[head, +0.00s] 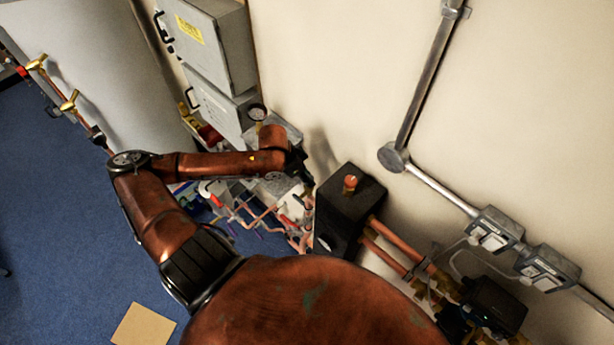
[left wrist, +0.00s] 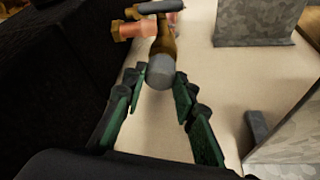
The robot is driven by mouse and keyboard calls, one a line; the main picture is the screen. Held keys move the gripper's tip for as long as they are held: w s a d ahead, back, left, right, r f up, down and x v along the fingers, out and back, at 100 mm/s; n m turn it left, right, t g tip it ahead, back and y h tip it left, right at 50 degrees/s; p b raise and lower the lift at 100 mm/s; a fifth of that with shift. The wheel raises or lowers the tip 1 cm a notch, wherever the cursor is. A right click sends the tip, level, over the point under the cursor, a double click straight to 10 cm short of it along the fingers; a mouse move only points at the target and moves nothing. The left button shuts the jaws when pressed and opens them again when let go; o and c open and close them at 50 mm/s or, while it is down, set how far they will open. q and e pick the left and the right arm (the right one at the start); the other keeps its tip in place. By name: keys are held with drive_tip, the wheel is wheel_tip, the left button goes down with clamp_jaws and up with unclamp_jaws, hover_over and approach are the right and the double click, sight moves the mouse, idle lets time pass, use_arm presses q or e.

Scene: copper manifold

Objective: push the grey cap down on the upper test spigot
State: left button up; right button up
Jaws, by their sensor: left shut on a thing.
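In the left wrist view the grey cap (left wrist: 160,71) is a small round grey piece between the fingertips of my left gripper (left wrist: 158,80). The fingers are shut on it. The cap lines up with the end of a brass spigot (left wrist: 165,42), which shows just beyond it. I cannot tell how far the cap sits on the spigot. In the head view my left gripper (head: 301,172) is at the copper manifold (head: 298,228), left of a black box. The cap cannot be made out there. My right gripper is not in view.
The black box (head: 345,208) stands close on the right of my left gripper, and a dark block fills the left of the wrist view. Copper pipes (head: 390,245) run right from the box. Grey cabinets (head: 212,50) hang behind my forearm. A brown square (head: 143,326) lies on the blue floor.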

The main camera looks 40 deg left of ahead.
use_arm(q)
drive_tip(key=shift+f, duration=0.7)
drive_tip(key=o, duration=0.9)
drive_tip(key=shift+v, duration=6)
